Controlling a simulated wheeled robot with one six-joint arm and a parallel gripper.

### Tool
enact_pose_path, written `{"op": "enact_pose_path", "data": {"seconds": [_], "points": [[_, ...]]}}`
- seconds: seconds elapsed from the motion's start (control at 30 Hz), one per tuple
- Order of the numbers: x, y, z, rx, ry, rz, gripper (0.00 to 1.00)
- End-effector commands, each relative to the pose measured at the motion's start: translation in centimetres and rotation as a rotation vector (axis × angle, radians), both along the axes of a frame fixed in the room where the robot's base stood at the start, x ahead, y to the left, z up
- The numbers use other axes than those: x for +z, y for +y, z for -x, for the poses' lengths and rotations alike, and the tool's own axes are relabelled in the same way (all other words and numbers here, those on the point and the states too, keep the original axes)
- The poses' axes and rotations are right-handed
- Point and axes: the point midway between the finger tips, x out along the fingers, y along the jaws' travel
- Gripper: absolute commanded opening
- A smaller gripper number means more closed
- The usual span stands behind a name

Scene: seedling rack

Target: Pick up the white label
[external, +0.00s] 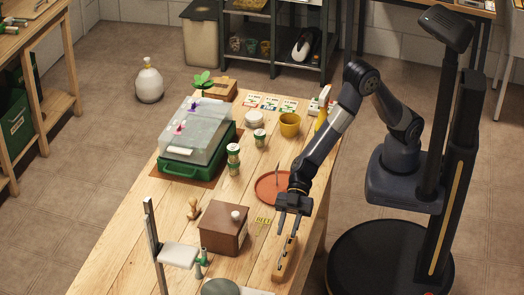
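No white label can be made out with certainty at this size. A small white strip (181,152) on the front of the clear-lidded green propagator (192,172) may be one. A narrow wooden block (280,276) near the table's front right edge has slim pale and dark upright pieces at it, too small to identify. My gripper (291,211) points down above the table, between the brown wooden box and the right edge, just behind that block. Its two dark fingers look apart, with nothing visible between them.
The brown box (222,232) with a white knob stands left of my gripper. A terracotta saucer (268,188) lies behind it. A yellow pot (290,124), small jars (233,158) and seed packets (270,103) stand farther back. A metal stand (177,255) is at front left.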

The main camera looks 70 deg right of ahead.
Motion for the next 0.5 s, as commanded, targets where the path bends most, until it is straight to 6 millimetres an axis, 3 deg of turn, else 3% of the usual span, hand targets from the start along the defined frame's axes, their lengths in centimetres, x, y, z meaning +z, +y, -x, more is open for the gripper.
{"op": "enact_pose_path", "data": {"seconds": [0.5], "points": [[-2.4,5.0,0.7,0.000,-0.001,0.000,0.28]]}}
